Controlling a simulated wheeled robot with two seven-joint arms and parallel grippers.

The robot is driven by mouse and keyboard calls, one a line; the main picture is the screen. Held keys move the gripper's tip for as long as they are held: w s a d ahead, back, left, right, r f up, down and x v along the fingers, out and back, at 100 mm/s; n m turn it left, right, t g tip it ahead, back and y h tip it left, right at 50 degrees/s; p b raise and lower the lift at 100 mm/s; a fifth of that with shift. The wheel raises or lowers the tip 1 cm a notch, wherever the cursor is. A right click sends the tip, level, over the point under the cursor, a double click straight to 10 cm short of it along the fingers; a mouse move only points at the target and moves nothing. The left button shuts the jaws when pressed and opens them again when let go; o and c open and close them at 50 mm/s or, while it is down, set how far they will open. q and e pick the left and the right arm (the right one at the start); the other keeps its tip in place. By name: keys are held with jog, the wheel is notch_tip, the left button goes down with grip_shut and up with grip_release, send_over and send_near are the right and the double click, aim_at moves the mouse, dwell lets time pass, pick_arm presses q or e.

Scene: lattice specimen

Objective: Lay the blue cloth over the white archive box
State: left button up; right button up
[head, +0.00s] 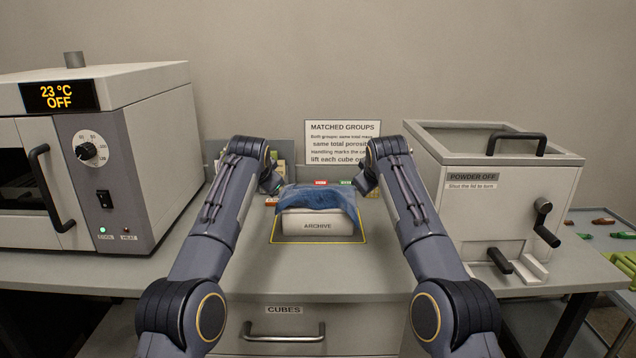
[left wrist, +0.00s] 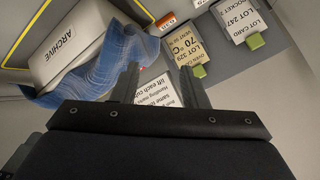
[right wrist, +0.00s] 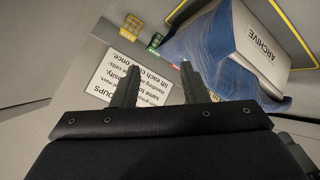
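The white archive box (head: 318,225) stands inside a yellow outline on the bench, its ARCHIVE face uncovered toward me. The blue cloth (head: 316,197) lies over the top of the box, rumpled, with its edges hanging at the sides. The cloth also shows in the left wrist view (left wrist: 130,55) and the right wrist view (right wrist: 215,55), spreading past the box's far side. My left gripper (left wrist: 160,68) is open, with one finger close to the cloth; contact is unclear. My right gripper (right wrist: 160,68) is open and appears empty, beside the cloth's other edge.
A sign (head: 342,142) stands behind the box, with lot cards (left wrist: 195,38) and coloured tags nearby. An oven (head: 95,160) stands at left and a powder cabinet (head: 510,185) at right. The bench in front of the box is clear above the CUBES drawer (head: 285,330).

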pick_arm(q)
jog(key=s+r, duration=0.6)
jog(key=r, duration=0.2)
jog(key=shift+r, duration=0.3)
pick_arm(e)
jog(key=s+r, duration=0.6)
jog(key=r, duration=0.2)
jog(key=shift+r, duration=0.3)
